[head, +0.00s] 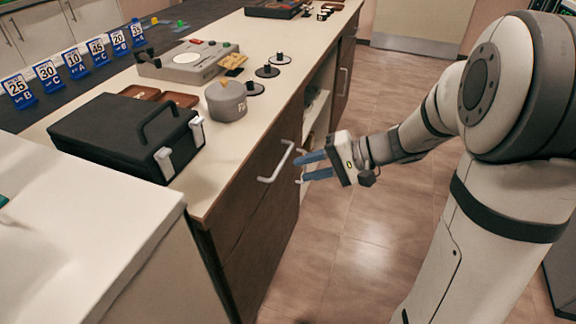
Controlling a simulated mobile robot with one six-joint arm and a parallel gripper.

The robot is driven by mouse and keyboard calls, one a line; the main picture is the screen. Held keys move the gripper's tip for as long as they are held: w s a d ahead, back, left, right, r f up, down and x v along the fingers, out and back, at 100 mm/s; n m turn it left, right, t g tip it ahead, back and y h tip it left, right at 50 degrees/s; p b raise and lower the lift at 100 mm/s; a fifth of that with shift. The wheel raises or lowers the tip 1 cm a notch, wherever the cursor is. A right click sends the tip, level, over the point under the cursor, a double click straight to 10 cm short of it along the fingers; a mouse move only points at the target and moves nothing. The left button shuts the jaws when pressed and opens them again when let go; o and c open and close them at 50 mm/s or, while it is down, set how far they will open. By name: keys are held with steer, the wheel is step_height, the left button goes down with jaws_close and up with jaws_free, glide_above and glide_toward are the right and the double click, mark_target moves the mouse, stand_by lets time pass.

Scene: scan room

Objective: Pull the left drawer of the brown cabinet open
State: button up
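The brown cabinet (228,292) stands under a pale countertop and shows its dark front at a steep angle. The left drawer front (248,203) looks flush with the cabinet. Its pale bar handle (276,164) sticks out toward the aisle. My gripper (301,168) is just right of this handle, with two blue fingers pointing left toward it. The fingers are apart with nothing seen between them. They look close to the handle but not around it; the exact gap cannot be told. A second pale handle part shows beside the fingertips, partly hidden by them.
On the countertop are a black case (118,137), a grey round pot (226,101), a grey device (188,62) and several black discs. An open shelf (314,112) and another handle (343,82) lie farther along. A white counter (70,238) is at near left. The floor (385,235) is clear.

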steer(key=w+d+f+m+t+y+b, duration=0.2)
steer(key=w+f+t+b, duration=0.15)
steer(key=w+f, duration=0.3)
steer(key=r+b+x, duration=0.1)
steer(key=b+x, duration=0.1)
steer(key=x, duration=0.5)
steer(key=shift+w+a, duration=0.35)
steer(key=shift+a, duration=0.05)
steer(key=shift+f, duration=0.1)
jaws_close()
steer(key=shift+d, duration=0.25)
